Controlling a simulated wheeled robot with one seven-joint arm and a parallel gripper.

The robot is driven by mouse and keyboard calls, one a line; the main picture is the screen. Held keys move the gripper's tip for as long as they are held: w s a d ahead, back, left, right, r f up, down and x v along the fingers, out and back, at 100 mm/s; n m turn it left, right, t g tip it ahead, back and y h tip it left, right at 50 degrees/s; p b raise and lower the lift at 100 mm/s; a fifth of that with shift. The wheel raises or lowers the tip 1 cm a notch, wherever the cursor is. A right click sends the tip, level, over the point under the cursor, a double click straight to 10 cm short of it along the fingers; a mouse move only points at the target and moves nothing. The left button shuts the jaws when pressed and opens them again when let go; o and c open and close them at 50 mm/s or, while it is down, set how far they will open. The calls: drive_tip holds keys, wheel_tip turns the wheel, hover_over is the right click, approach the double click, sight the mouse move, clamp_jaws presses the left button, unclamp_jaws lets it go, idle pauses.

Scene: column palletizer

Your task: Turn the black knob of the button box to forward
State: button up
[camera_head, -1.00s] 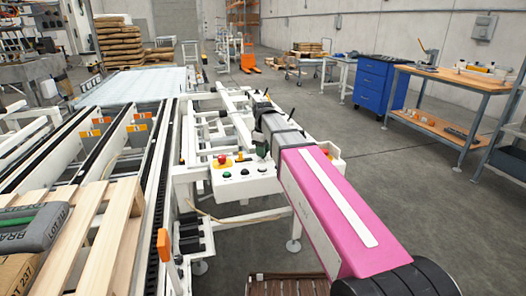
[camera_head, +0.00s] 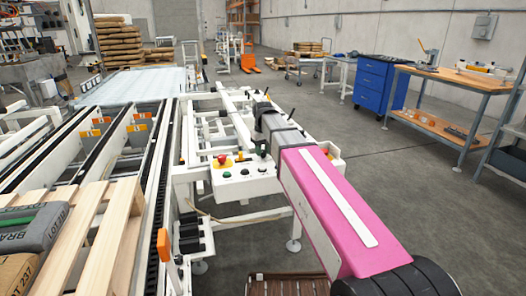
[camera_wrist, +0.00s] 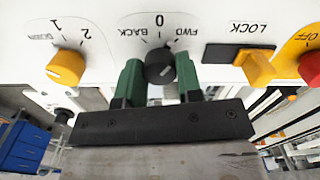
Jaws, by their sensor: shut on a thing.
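The white button box (camera_head: 246,184) stands at the end of the conveyor frame in the head view, beside my pink arm. In the wrist view its black knob (camera_wrist: 159,66) sits under the upside-down marks BACK on the left, 0 in the middle and FWD on the right. My gripper (camera_wrist: 159,78) has its two green fingers either side of the knob, shut on it. I cannot clearly tell which mark the knob points to. In the head view my arm hides the knob.
In the wrist view a yellow selector (camera_wrist: 66,67) is left of the knob. A yellow LOCK switch (camera_wrist: 257,68) and a red button (camera_wrist: 311,68) are to the right. A wooden pallet (camera_head: 100,235) lies at the left in the head view. The floor at the right is open.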

sight(263, 151)
drive_tip(key=shift+m, duration=1)
drive_tip(key=o, duration=0.9)
drive_tip(key=shift+o, duration=0.2)
drive_tip(key=shift+r, duration=0.1)
wheel_tip(263, 151, up, 11)
drive_tip(key=shift+s+f, duration=0.1)
drive_tip(key=shift+f, duration=0.1)
